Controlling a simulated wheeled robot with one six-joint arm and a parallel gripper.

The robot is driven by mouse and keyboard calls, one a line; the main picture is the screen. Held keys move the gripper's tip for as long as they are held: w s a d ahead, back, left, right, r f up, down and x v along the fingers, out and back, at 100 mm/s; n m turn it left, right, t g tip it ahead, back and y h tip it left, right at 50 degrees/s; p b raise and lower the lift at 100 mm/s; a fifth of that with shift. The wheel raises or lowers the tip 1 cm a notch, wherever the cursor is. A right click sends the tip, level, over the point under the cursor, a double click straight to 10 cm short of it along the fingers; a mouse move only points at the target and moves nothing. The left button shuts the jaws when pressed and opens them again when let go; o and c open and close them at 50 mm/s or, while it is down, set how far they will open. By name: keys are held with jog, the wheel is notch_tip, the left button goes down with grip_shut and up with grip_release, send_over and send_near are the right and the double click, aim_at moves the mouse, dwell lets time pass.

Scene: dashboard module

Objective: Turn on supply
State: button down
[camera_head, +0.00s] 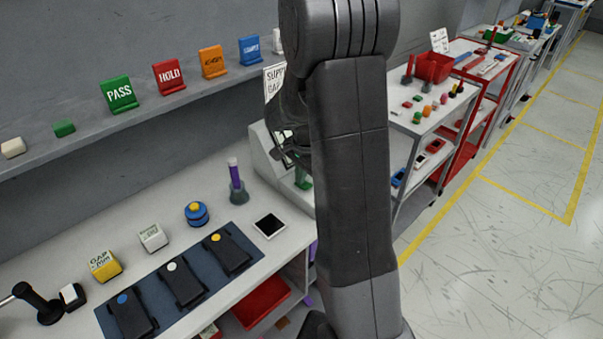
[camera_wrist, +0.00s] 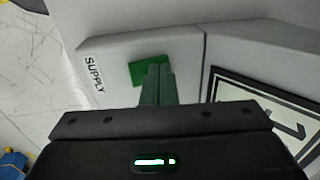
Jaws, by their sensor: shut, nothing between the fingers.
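The grey dashboard module (camera_head: 268,158) stands on the bench and is partly hidden behind my arm in the head view. In the wrist view its pale face (camera_wrist: 110,55) carries a SUPPLY label (camera_wrist: 94,75) and a green square (camera_wrist: 136,72) beside it. My gripper (camera_wrist: 157,70) is shut and empty, its fingers together. The fingertips overlap the lower right part of the green square in the wrist view. I cannot tell whether they touch it. In the head view a bit of green (camera_head: 304,181) shows low on the module beside my arm.
A black-framed display (camera_wrist: 265,100) lies right of the fingers. A shelf (camera_head: 150,108) runs behind.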

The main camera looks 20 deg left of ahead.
jog(key=shift+d+f, duration=0.1)
jog(key=shift+f, duration=0.05)
jog(key=shift+s+d, duration=0.3)
jog(key=shift+d, duration=0.4)
jog(key=shift+r, duration=0.2)
jog(key=shift+r, duration=0.2)
notch_tip(320, 180, up, 13)
jog(key=s+d+p, duration=0.1)
jog(key=d, duration=0.1)
jog(key=shift+d, duration=0.2)
